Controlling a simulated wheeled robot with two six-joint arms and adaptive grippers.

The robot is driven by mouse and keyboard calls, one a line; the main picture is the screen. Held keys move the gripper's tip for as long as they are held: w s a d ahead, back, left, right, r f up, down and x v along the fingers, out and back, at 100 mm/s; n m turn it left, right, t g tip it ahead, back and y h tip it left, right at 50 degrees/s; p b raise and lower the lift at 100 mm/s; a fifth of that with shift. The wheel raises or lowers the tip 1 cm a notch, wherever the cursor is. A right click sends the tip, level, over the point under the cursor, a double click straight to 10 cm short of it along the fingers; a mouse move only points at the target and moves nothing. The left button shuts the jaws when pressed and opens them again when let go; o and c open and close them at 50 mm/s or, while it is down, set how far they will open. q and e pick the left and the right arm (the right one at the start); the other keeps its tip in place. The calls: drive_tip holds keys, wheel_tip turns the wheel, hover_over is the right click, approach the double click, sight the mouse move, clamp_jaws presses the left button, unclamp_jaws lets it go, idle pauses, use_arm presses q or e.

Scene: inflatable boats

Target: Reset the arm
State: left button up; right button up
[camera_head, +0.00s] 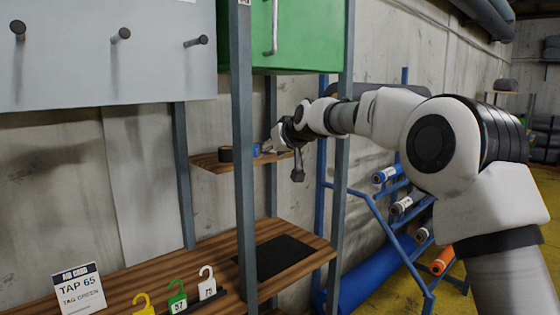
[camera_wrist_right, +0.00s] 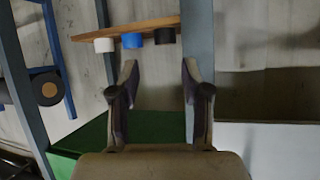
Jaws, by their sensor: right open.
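My right arm reaches in from the right of the head view. Its gripper (camera_head: 292,160) hangs by the small wall shelf, in front of the metal rack. In the right wrist view the gripper's two fingers (camera_wrist_right: 159,75) stand apart with nothing between them. The small shelf (camera_head: 205,163) carries a black roll (camera_head: 225,154) and a blue roll (camera_head: 256,150). The wrist view shows a white roll (camera_wrist_right: 104,45), the blue roll (camera_wrist_right: 132,40) and the black roll (camera_wrist_right: 165,37) beyond the fingertips. My left gripper is not in view.
A grey upright post (camera_head: 243,180) stands close left of the gripper. A green cabinet (camera_head: 300,38) hangs above. A blue rack (camera_head: 365,262) stands right.

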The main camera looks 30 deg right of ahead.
drive_tip(key=shift+s+f, duration=0.2)
drive_tip(key=shift+f, duration=0.6)
